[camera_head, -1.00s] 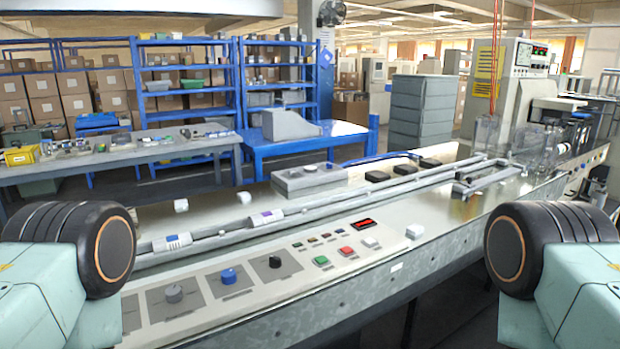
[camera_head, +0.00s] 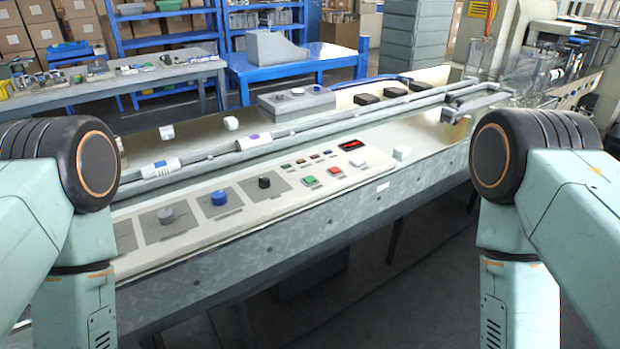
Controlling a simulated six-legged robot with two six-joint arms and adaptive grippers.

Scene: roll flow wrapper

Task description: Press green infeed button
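The green button (camera_head: 309,181) sits on the pale control panel (camera_head: 262,201) along the near side of the wrapper machine. A red button (camera_head: 334,171) is just to its right. Left of it are a black knob (camera_head: 264,183), a blue knob (camera_head: 218,198) and a grey knob (camera_head: 166,216). My two arms show at the left and right edges, bent downward at dark round joints. Both grippers are out of the picture, so their state is hidden. Nothing of mine covers the green button.
A small red display (camera_head: 354,145) and a white cube (camera_head: 402,153) are near the panel's right end. Wrapped rolls (camera_head: 253,141) lie along the infeed channel behind the panel. A blue table (camera_head: 290,67) stands behind the machine. Dark open floor lies in front.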

